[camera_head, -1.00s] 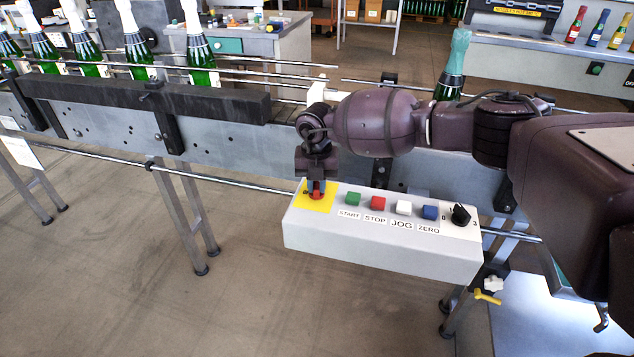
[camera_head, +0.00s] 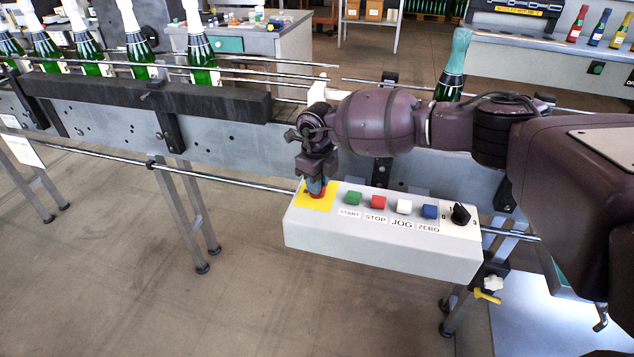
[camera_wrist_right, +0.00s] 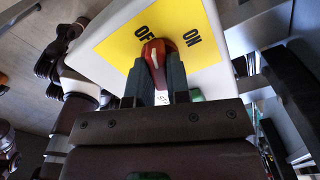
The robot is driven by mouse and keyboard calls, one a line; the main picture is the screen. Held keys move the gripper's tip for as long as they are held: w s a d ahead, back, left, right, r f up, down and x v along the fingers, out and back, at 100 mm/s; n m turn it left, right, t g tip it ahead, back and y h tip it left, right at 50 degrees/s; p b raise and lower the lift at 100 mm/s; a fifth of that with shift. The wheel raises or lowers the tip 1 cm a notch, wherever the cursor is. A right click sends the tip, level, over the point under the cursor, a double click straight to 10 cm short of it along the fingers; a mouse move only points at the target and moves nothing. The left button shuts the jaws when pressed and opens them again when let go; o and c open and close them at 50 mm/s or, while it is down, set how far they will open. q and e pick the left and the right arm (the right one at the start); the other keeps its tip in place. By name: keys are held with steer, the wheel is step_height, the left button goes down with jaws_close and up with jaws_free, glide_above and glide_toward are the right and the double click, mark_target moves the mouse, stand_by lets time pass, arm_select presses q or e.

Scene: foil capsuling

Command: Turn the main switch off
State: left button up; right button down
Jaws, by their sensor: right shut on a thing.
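The main switch is a red rotary knob (camera_head: 317,194) on a yellow plate (camera_head: 312,203) at the left end of a light grey control box (camera_head: 380,238). My right gripper (camera_head: 316,187) points down onto it from above. In the right wrist view its two fingers stand on either side of the red knob (camera_wrist_right: 154,50), shut on it. The yellow plate (camera_wrist_right: 205,30) carries the words OFF and ON there; the knob's top lies between them, nearer OFF. The fingers hide part of the knob.
Green, red, white and blue buttons (camera_head: 430,212) and a black selector (camera_head: 460,214) sit right of the switch on the box. A conveyor (camera_head: 230,145) with green bottles (camera_head: 198,60) runs behind. The floor (camera_head: 130,270) in front and left is clear.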

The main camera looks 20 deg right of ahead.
steer(key=shift+n+b, duration=0.3)
steer(key=shift+n, duration=1.9)
steer(key=c, duration=1.1)
jaws_free()
step_height(320, 180, up, 11)
steer(key=shift+f+p, duration=0.1)
steer(key=shift+p, duration=0.5)
steer(key=shift+f, duration=0.1)
